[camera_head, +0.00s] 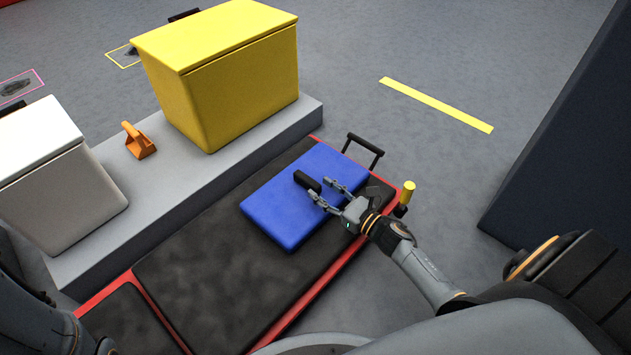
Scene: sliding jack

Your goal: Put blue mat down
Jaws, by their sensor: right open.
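The blue mat (275,213) lies flat on a dark, red-edged platform (212,283). A black handle-like piece (307,181) stands on the mat's top. My right gripper (322,191) is over the right part of the mat, with its fingers apart and pointing at the black piece. The fingers are close to the piece; I cannot tell whether they touch it. Part of the mat's right edge is hidden under my right gripper. My left arm shows at the lower left, but its gripper does not show.
A yellow bin (225,85) and a white bin (55,185) stand on a grey ledge (175,185) beside the platform, with an orange object (139,141) between them. A black handle (364,148) rises behind the mat. A dark wall (570,130) stands at right.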

